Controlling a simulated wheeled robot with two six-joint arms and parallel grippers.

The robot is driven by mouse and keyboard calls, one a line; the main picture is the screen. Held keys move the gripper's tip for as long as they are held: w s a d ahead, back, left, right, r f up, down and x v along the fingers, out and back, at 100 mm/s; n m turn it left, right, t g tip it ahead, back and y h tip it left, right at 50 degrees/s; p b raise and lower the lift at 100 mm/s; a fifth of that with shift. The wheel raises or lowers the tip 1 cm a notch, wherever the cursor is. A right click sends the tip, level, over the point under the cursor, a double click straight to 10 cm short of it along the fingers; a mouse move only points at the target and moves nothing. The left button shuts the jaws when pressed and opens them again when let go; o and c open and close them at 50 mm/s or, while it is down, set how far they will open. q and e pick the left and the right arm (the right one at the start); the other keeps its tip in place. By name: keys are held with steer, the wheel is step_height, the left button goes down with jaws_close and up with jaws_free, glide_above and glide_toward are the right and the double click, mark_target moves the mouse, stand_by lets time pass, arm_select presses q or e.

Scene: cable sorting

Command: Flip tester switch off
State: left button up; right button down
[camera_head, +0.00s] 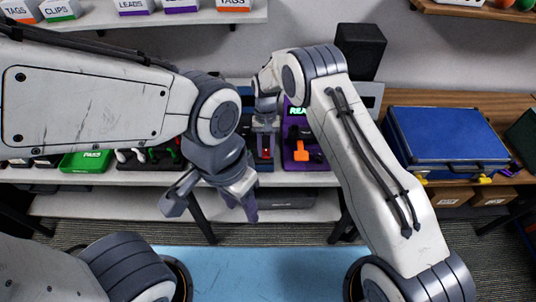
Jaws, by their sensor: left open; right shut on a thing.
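A purple device (292,156), which looks like the tester, stands on the workbench with a lit green display (297,111) and an orange part (302,156) on its front. I cannot tell if the orange part is a switch or a plug. My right gripper (265,147) points down just left of the purple device, over a dark unit with a small red spot. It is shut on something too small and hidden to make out. My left gripper (212,205) is open and empty, in front of the bench edge and lower left of the purple device.
A green PASS tray (87,161) is at the left of the bench, beside a dark rack (148,160) with cable ends. A blue case (447,137) lies on the wooden table at right. A black speaker-like box (360,49) stands behind. Labelled bins line the upper shelf.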

mark_target(266, 149)
stand_by(0.3)
steer(key=c, duration=0.6)
jaws_free()
steer(key=shift+w+r, duration=0.15)
steer(key=shift+r, duration=0.2)
steer(key=b+v, duration=0.3)
steer(key=v, duration=0.6)
steer(key=shift+r, duration=0.35)
